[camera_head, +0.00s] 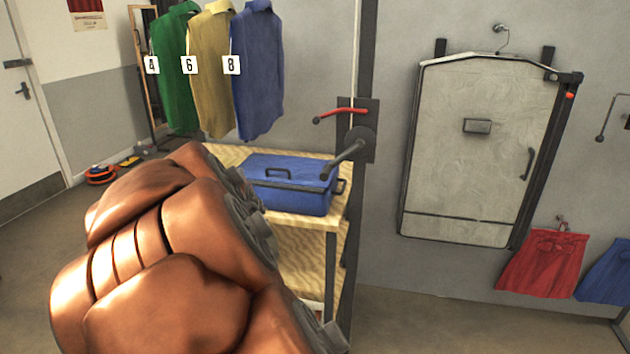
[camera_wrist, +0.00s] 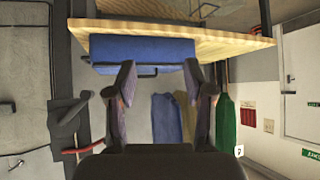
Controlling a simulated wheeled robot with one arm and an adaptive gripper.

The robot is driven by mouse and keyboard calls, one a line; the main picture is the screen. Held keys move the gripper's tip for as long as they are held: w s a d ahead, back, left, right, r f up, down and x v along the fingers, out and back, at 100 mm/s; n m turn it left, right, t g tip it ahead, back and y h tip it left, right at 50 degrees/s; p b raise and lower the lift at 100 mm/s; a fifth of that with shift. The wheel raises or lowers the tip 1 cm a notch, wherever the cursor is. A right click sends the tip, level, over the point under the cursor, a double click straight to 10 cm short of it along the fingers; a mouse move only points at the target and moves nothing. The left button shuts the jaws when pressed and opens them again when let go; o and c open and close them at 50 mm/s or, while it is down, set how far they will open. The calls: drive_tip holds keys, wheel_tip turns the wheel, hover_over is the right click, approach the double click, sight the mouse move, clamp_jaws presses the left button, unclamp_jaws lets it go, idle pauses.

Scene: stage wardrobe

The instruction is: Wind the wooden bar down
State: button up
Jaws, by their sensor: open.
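The wooden bar itself is not clearly seen in either view. Green, yellow and blue shirts (camera_head: 257,70), tagged 4, 6 and 8, hang at the upper left from above the frame. A dark plate on the post carries a grey crank (camera_head: 345,157) and, above it, a red lever (camera_head: 341,113). In the wrist view, which looks upside down, the crank (camera_wrist: 70,112) and red lever (camera_wrist: 85,148) lie left of my gripper (camera_wrist: 160,82). My gripper is open, with nothing between its fingers, and apart from the crank. My arm hides the gripper in the head view.
A blue toolbox (camera_head: 290,183) sits on a wooden shelf unit (camera_head: 300,217) below and left of the crank. A grey wall-mounted board (camera_head: 470,150) hangs to the right, with a red skirt (camera_head: 543,264) beside it. An orange reel (camera_head: 101,174) lies on the floor.

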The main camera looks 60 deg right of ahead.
drive_tip(key=d+r+m+h+b, duration=0.2)
drive_tip(key=d+h, duration=0.2)
drive_tip(key=d, duration=1)
drive_tip(key=d+r+m+h+b, duration=0.2)
drive_tip(key=d+h, duration=0.3)
drive_tip(key=d, duration=0.9)
drive_tip(key=shift+r+h+b, duration=0.3)
drive_tip(key=shift+r+b, duration=0.25)
drive_tip(key=shift+b, duration=0.05)
drive_tip(key=shift+w, duration=0.1)
drive_tip(key=shift+c, duration=0.2)
clamp_jaws()
drive_tip(key=c, duration=0.9)
unclamp_jaws()
drive_tip(key=o, duration=0.9)
drive_tip(key=shift+o, duration=0.2)
